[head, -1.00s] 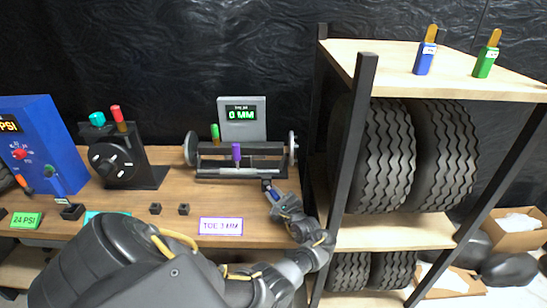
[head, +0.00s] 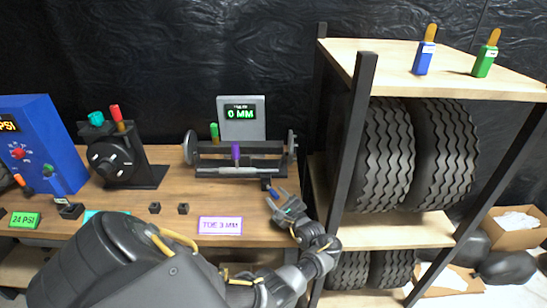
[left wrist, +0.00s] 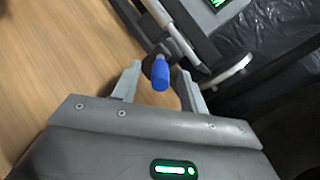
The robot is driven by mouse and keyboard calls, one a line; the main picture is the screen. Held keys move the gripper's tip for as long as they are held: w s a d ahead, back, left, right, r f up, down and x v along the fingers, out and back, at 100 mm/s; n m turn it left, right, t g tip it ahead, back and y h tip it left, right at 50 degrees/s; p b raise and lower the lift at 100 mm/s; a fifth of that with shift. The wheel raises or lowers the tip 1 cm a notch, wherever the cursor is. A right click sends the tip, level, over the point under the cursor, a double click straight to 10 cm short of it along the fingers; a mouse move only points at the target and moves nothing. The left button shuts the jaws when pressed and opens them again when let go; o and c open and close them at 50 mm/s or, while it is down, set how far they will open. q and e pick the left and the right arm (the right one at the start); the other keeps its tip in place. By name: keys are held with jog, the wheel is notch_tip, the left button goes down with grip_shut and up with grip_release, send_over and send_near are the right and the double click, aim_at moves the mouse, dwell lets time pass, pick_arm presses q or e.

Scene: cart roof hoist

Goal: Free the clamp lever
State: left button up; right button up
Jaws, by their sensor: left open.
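A small lever with a blue grip (head: 272,191) sticks out at the front right end of the toe gauge stand (head: 240,170). In the left wrist view the blue grip (left wrist: 160,77) lies between the two fingers, with a visible gap on each side. My left gripper (head: 279,197) is open around the grip, near the bench's right end. In the left wrist view its fingers (left wrist: 158,72) do not appear to touch the grip. My right gripper is not in view.
The shelf rack (head: 352,140) with tires (head: 385,155) stands just right of my left gripper. A display reading 0 MM (head: 240,114) is behind the stand. A sign (head: 220,226) and two small black blocks (head: 183,208) lie on the bench (head: 130,203).

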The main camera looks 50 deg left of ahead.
pick_arm(q)
jog(key=v, duration=0.8)
jog(key=shift+d, duration=0.1)
jog(key=shift+c, duration=0.4)
